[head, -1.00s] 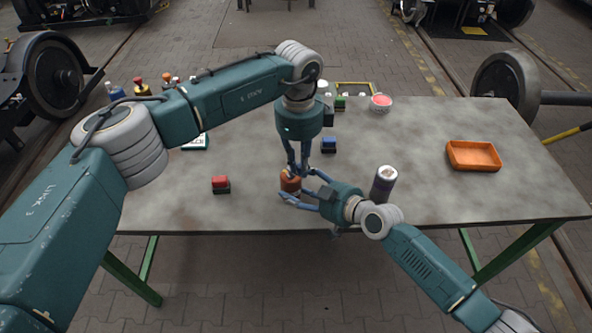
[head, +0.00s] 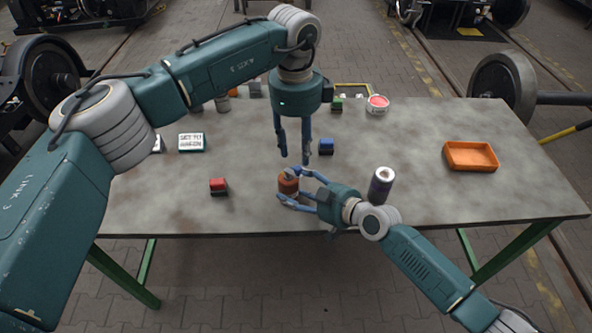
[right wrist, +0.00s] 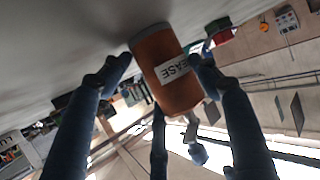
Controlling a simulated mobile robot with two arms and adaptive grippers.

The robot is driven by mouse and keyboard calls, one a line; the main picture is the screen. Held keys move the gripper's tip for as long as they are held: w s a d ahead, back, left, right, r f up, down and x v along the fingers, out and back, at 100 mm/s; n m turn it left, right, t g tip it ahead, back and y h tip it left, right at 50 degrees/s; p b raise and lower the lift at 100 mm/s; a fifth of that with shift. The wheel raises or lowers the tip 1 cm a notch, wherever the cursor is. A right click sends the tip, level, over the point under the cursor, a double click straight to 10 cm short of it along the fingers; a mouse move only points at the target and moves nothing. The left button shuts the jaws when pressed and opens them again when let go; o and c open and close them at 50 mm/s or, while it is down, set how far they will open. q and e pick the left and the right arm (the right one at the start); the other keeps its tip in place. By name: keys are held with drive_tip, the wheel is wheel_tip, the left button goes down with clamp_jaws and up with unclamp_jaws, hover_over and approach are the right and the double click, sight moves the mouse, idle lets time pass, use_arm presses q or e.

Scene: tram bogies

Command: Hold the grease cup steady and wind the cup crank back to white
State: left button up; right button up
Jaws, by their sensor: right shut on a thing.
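The grease cup (head: 288,186) is a small orange-brown cylinder standing on the table near its front edge. My right gripper (head: 291,185) is shut on it from the right. In the right wrist view the cup (right wrist: 160,62) shows a white label ending in "EASE", between the fingers. A grey crank (right wrist: 191,130) with a bluish knob sticks out of the cup's top end there; in the head view it is tiny. My left gripper (head: 294,160) hangs above the cup, fingers apart and empty, clear of the crank. I cannot make out any white mark on the cup.
A red block (head: 218,187) lies left of the cup. A blue block (head: 326,146) stands behind it, and a dark can with a pale top (head: 381,187) to its right. An orange tray (head: 471,156) is at the right.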

sight(298, 167)
use_arm(q)
drive_tip(key=shift+o, duration=0.2)
wheel_tip(298, 167, up, 5)
drive_tip(key=shift+r, duration=0.1)
drive_tip(key=shift+m, duration=0.3)
wheel_tip(298, 167, down, 11)
drive_tip(key=shift+w+f, duration=0.1)
drive_tip(key=shift+f, duration=0.1)
clamp_jaws()
drive_tip(key=shift+w+d+n, duration=0.15)
drive_tip(key=shift+w+n, duration=0.1)
drive_tip(key=shift+n, duration=0.75)
drive_tip(key=shift+w+d+n, duration=0.1)
drive_tip(key=shift+w+n, duration=0.15)
drive_tip(key=shift+n, duration=0.75)
